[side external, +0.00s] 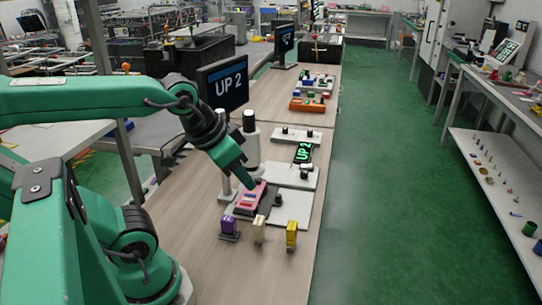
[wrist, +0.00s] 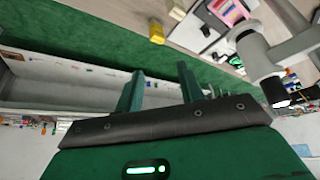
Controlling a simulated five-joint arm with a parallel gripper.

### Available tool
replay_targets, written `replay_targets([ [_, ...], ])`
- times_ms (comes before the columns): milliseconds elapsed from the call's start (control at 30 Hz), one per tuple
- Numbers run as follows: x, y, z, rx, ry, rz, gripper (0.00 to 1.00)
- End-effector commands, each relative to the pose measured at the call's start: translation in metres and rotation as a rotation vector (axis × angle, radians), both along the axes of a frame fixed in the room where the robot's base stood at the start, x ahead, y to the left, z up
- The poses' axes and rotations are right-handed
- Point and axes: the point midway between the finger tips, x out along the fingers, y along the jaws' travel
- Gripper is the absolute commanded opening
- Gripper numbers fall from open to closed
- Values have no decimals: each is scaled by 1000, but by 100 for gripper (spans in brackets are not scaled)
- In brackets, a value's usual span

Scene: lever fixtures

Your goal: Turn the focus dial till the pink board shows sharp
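The pink board (side external: 250,197) lies on a dark stage on a white plate; its surface detail is too small to judge for sharpness. It also shows at the top of the wrist view (wrist: 235,12). A white upright column with a black top (side external: 250,138) stands behind it. A small black knob (side external: 278,199) sits right of the board; I cannot tell whether it is the focus dial. My gripper (side external: 246,180) is just above and behind the board in the side view. In the wrist view my gripper's fingers (wrist: 160,82) are apart with nothing between them.
Purple (side external: 229,226), cream (side external: 259,230) and yellow (side external: 291,233) blocks stand in front of the board. White plates with black knobs (side external: 293,175) lie behind. The bench's front is bare.

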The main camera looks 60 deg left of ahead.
Motion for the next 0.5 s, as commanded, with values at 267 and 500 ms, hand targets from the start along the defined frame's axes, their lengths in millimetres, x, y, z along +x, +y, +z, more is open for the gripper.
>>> replay_targets([
  [267, 0, 0, 0, 0, 0, 0, 44],
  [500, 8, 2, 5, -8, 13, 25, 44],
])
